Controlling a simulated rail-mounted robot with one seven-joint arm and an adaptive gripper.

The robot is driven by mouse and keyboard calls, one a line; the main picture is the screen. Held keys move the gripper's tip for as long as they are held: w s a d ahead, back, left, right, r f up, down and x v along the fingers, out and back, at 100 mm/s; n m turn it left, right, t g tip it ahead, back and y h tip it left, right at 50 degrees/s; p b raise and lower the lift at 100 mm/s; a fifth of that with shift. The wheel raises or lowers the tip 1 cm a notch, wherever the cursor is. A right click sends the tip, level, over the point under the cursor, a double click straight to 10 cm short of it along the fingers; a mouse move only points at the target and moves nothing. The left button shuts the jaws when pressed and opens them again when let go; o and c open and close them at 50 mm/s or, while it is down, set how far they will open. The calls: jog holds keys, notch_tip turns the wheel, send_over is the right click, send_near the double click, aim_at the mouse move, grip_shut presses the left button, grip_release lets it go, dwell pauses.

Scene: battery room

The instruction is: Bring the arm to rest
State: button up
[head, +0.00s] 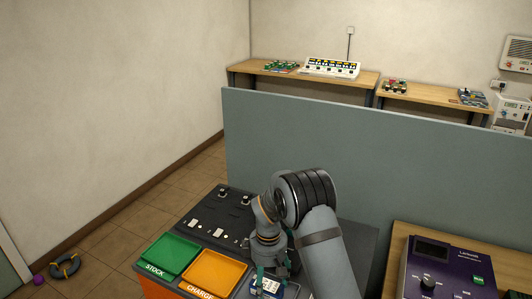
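My arm rises from the bottom edge and bends over at its wrist. My gripper (272,277) points down at the front of the dark console (208,222), close to the right side of the orange tray labelled CHARGE (214,268). A small blue and white item (266,286) shows at the gripper's fingers, near the bottom edge. I cannot tell whether the fingers hold it or only stand over it. The arm hides the console's right part.
A green STOCK tray (174,256) is at the console's left. A grey partition (380,150) stands behind. A purple device (448,272) sits on the wooden bench at right. Benches with electronics (331,67) line the back wall. A dark ring (65,266) and purple ball (38,280) lie on the floor.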

jog(key=shift+r, duration=1.2)
